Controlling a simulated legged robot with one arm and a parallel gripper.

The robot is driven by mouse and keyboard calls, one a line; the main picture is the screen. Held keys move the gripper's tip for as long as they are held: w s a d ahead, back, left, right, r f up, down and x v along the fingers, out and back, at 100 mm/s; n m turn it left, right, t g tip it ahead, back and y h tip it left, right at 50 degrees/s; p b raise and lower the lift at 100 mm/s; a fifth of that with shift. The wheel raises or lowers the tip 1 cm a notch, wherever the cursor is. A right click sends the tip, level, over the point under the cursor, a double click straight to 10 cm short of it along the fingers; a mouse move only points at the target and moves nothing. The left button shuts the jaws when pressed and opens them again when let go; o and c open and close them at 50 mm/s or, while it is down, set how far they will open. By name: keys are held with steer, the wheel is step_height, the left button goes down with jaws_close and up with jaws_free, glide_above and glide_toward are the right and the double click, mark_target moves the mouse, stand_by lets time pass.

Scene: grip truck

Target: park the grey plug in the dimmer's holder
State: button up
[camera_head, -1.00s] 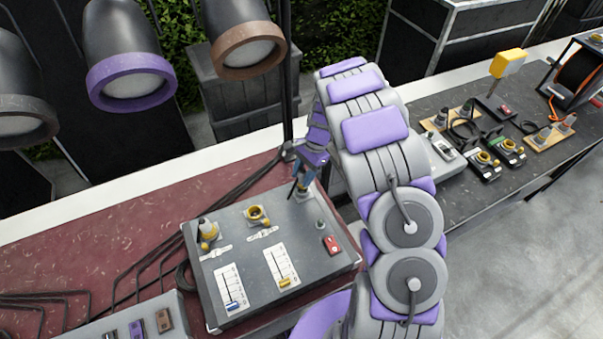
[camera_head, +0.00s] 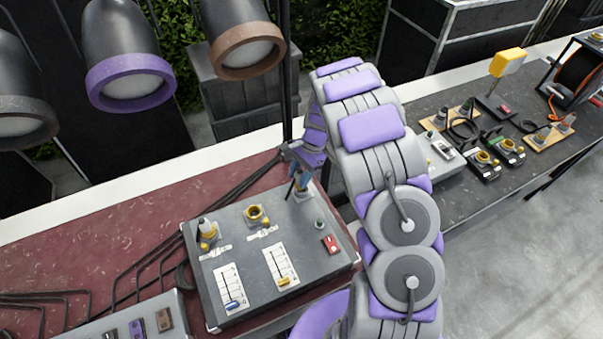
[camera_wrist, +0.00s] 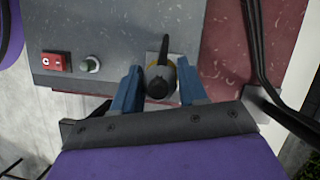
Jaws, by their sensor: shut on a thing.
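My gripper (camera_wrist: 159,76) has blue fingers on both sides of the grey plug (camera_wrist: 158,84), shut on it. A black cable or tail stands up from the plug in the wrist view. A pale square holder plate (camera_wrist: 151,58) shows just behind the plug on the grey dimmer box (camera_wrist: 118,22). In the head view, my gripper (camera_head: 299,181) is low over the back right corner of the dimmer box (camera_head: 222,268). My fingers partly hide the plug and holder there, and I cannot tell how deep the plug sits.
The dimmer's left yellow socket holds another plug (camera_head: 207,231); its middle yellow socket (camera_head: 255,213) is empty. A red switch (camera_head: 331,244) and small knob (camera_head: 319,224) are near the right edge. Black cables (camera_head: 160,255) run behind the box. Spotlights (camera_head: 130,80) hang at the back left.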

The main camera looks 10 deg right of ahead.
steer(key=shift+d, duration=0.2)
steer(key=shift+a+f, duration=0.15)
steer(key=shift+f, duration=0.2)
steer(key=shift+f, duration=1.3)
stand_by(0.6)
steer(key=o, duration=1.2)
steer(key=shift+a, duration=0.1)
steer(key=o, duration=0.3)
steer(key=shift+d, duration=0.2)
steer(key=shift+r+p, duration=0.85)
steer(key=shift+r, duration=1.7)
